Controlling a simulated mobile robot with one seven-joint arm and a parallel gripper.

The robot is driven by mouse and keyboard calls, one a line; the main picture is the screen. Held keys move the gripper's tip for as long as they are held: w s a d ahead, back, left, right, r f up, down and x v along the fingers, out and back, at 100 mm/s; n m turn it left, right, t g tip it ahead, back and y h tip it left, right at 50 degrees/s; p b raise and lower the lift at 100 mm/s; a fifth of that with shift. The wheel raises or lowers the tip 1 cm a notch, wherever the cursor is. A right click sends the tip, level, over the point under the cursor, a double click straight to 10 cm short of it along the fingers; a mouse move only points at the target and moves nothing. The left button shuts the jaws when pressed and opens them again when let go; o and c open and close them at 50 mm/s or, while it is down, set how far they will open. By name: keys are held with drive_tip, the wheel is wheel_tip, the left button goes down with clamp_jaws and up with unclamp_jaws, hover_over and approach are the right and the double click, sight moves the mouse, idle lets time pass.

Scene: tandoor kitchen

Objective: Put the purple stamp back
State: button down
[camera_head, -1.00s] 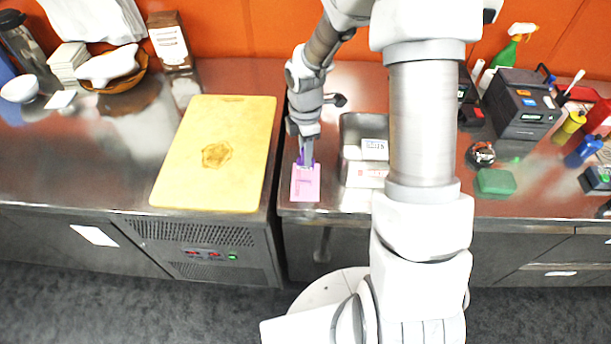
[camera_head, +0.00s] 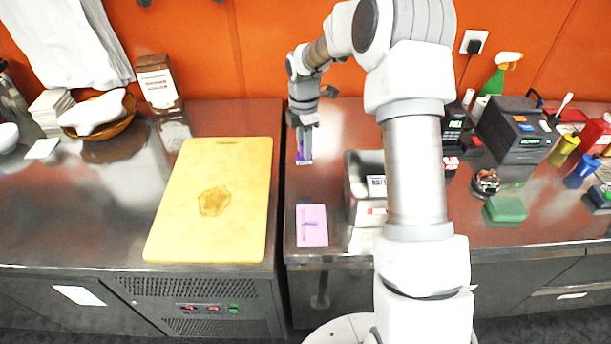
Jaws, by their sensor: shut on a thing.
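My gripper (camera_head: 304,145) is shut on the purple stamp (camera_head: 304,159) and points down over the back part of the steel counter. Only a small purple part of the stamp shows below the fingers. I cannot tell whether its bottom touches the counter. The pink card (camera_head: 312,232) lies flat near the counter's front edge, with a small dark purple mark on it. The stamp is apart from the card, behind it.
A steel tray (camera_head: 352,196) with boxes stands right of the card, partly behind my arm. A yellow cutting board (camera_head: 165,225) lies to the left. A black printer (camera_head: 512,130), a green block (camera_head: 505,209) and bottles stand right.

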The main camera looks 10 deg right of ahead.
wheel_tip(320, 180, down, 8)
drive_tip(key=shift+f, duration=0.1)
idle(0.4)
drive_tip(key=shift+f, duration=0.1)
drive_tip(key=c, duration=0.6)
unclamp_jaws()
drive_tip(key=shift+c, duration=0.2)
